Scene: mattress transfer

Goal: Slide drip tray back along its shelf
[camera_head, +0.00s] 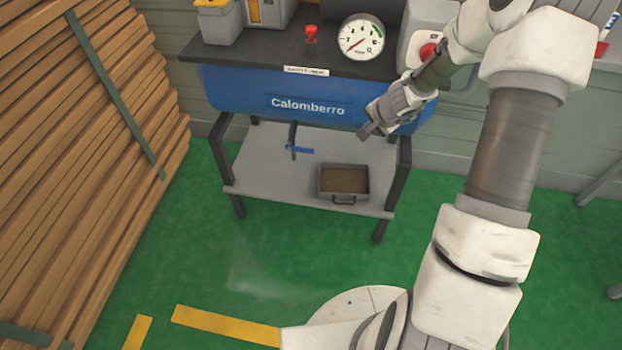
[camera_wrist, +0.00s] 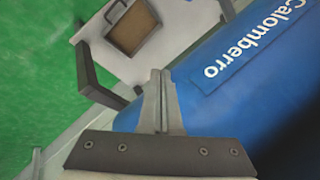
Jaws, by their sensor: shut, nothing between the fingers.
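The drip tray (camera_head: 344,183) is a shallow grey box with a brown inside and a dark handle at its front. It sits on the right part of the pale lower shelf (camera_head: 260,180), close to the front edge. In the wrist view the tray (camera_wrist: 131,28) and part of the shelf (camera_wrist: 150,68) show at the top left. My gripper (camera_head: 368,131) is shut and empty, in front of the right end of the blue tank and above the tray. Its fingertips (camera_wrist: 160,72) touch each other in the wrist view. It is well apart from the tray.
The blue tank (camera_head: 280,97) lettered "Calomberro" lies above the shelf. A blue-handled valve (camera_head: 298,150) hangs beneath it. Dark legs (camera_head: 404,165) stand at the shelf's corners. Stacked timber (camera_head: 80,130) fills the left. Green floor (camera_head: 230,260) in front is open.

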